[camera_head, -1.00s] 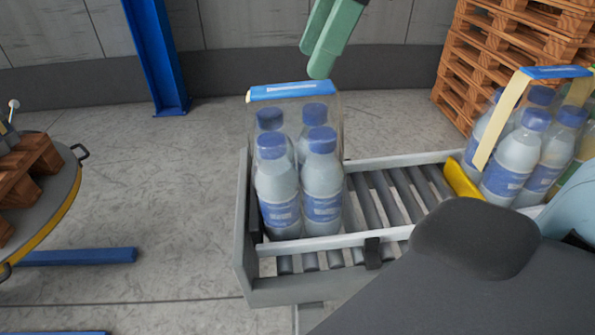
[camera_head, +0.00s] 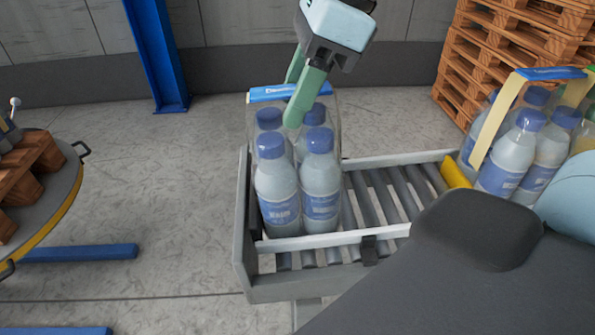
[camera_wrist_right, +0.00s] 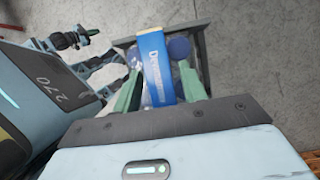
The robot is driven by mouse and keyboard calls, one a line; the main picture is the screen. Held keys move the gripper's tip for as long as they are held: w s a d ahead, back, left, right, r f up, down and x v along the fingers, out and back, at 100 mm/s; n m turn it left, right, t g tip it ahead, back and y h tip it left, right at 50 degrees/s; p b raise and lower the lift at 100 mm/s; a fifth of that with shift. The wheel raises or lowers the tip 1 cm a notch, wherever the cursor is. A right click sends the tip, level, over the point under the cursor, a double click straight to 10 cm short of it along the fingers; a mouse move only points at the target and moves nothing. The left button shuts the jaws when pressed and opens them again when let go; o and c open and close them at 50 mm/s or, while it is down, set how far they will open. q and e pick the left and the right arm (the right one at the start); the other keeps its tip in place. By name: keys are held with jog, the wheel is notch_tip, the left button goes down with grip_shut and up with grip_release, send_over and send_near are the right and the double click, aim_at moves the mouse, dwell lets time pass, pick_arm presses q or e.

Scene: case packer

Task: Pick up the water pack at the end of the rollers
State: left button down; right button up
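The water pack (camera_head: 278,190) stands upright at the left end of the rollers (camera_head: 385,197). It has clear bottles with blue caps, clear film and a blue carry strip (camera_head: 268,94) on top. My right gripper (camera_head: 292,100) is just above the pack, pointing down, with its green fingers at the strip. In the right wrist view, the fingers of my right gripper (camera_wrist_right: 160,68) are spread apart on either side of the blue strip (camera_wrist_right: 155,65), with gaps showing. The pack still rests on the rollers. I cannot see my left gripper.
More bottle packs (camera_head: 515,155) stand to the right, behind a yellow stop (camera_head: 454,172). Stacked wooden pallets (camera_head: 520,60) are at the back right. A blue post (camera_head: 158,60) stands at the back left, and a round table (camera_head: 62,200) with a pallet is at the left.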

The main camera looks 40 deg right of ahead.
grip_shut()
jog(key=shift+r, duration=0.15)
jog(key=shift+r, duration=0.1)
